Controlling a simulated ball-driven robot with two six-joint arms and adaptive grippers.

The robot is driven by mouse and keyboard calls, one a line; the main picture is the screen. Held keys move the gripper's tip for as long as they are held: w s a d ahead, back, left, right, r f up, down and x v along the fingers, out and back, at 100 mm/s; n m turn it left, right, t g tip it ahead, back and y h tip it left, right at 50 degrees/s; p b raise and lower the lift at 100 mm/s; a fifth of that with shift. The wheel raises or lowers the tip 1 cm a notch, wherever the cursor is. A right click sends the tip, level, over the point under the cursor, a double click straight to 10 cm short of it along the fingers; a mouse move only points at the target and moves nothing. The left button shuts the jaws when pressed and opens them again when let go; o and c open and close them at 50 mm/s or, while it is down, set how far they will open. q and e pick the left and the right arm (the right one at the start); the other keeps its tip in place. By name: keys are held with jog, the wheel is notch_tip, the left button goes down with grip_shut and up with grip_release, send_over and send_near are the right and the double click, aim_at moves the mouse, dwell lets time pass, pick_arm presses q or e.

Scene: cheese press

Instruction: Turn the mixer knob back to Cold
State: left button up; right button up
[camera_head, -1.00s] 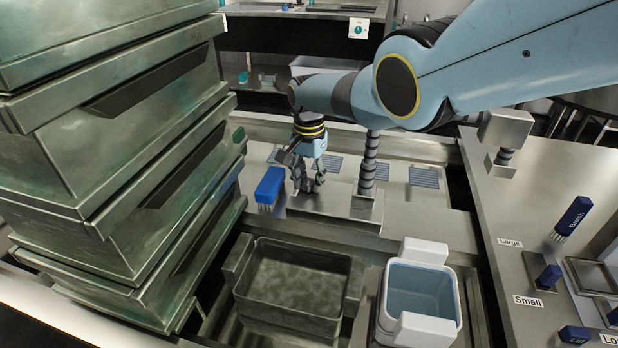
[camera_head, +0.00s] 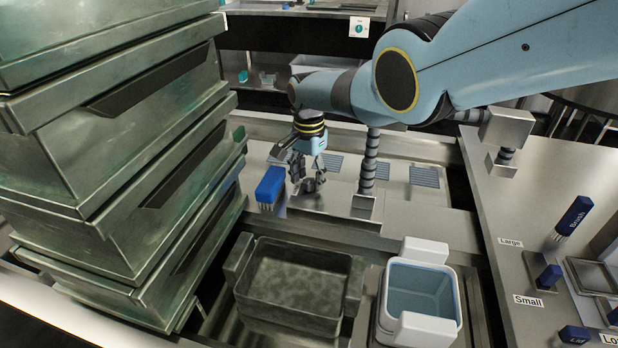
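My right gripper (camera_head: 308,172) hangs pointing down over the steel sink deck, at the left of the ribbed tap column (camera_head: 368,165). Its fingers look apart. A small dark grey part, which looks like the mixer knob (camera_head: 310,186), shows just under and between the fingertips. The fingers partly cover it, and I cannot tell whether they touch it. No Cold marking is legible, so I cannot tell how the knob is turned. My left gripper is not in view.
A blue brush (camera_head: 269,187) stands close left of the gripper. A grey tub (camera_head: 290,285) and a white-handled tub (camera_head: 420,290) sit in front. Stacked steel boxes (camera_head: 110,150) fill the left. The right counter (camera_head: 480,200) holds labelled blue-handled tools.

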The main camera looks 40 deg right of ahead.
aim_at(309, 180)
jog(key=shift+o, duration=0.2)
jog(key=shift+s+f, duration=0.1)
jog(key=shift+s, duration=0.05)
notch_tip(309, 180, up, 12)
dwell(0.5)
dwell(0.4)
